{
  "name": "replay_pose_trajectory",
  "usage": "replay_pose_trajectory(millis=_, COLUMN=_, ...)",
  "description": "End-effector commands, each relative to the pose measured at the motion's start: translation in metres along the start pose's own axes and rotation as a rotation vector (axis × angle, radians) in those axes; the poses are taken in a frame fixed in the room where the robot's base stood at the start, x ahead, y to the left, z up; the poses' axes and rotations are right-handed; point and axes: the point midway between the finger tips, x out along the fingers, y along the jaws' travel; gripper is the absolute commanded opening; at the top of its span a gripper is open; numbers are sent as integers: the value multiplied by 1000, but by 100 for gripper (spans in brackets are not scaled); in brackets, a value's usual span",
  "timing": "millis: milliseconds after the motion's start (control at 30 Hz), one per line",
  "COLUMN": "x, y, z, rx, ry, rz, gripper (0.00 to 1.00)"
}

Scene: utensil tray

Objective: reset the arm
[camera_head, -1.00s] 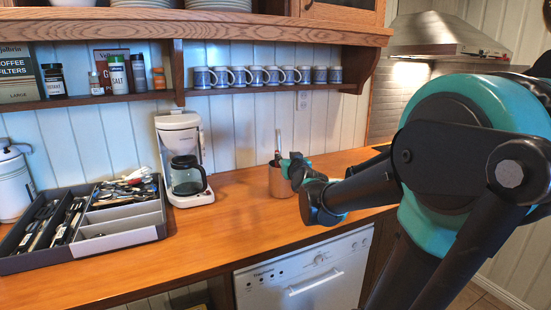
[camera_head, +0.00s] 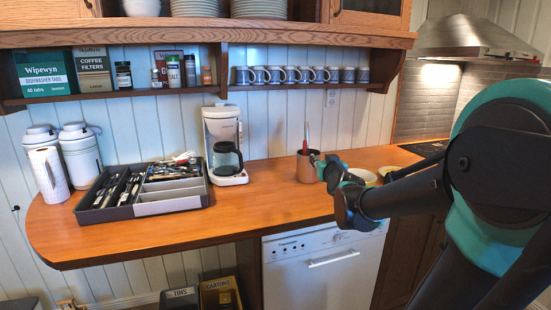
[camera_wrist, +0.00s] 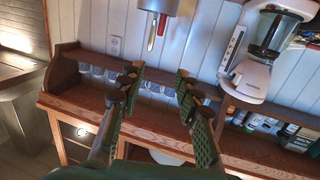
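My arm reaches in from the right in the head view, and its end (camera_head: 334,172) is just right of a copper crock on the counter. In the wrist view my gripper (camera_wrist: 158,88) has its two fingers spread apart with nothing held between them. The copper crock (camera_head: 306,168) stands upright with a red-handled utensil (camera_head: 306,136) in it; it also shows at the top of the wrist view (camera_wrist: 158,6), upside down. The grey utensil tray (camera_head: 166,205) lies on the left of the counter, with cutlery in several compartments.
A white coffee maker (camera_head: 221,129) stands between tray and crock. Two white canisters (camera_head: 80,151) and a paper towel roll (camera_head: 48,174) are at the far left. A shelf (camera_head: 290,87) with mugs hangs above. The counter's front (camera_head: 170,237) is clear.

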Motion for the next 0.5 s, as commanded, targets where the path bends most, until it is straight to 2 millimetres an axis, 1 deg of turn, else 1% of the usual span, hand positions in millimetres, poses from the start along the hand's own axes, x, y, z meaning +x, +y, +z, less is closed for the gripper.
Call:
replay_pose_trajectory(millis=33, x=-3, y=-2, z=7, rx=0, ry=-21, rz=-8, gripper=34)
replay_pose_trajectory(millis=267, x=-17, y=-9, z=40, rx=1, ry=-118, rz=-41, gripper=34)
replay_pose_trajectory(millis=367, x=-26, y=-12, z=59, rx=3, ry=-175, rz=-56, gripper=34)
replay_pose_trajectory(millis=467, x=-38, y=-15, z=82, rx=4, ry=-246, rz=-71, gripper=34)
replay_pose_trajectory(millis=500, x=-45, y=-16, z=93, rx=4, ry=-279, rz=-76, gripper=34)
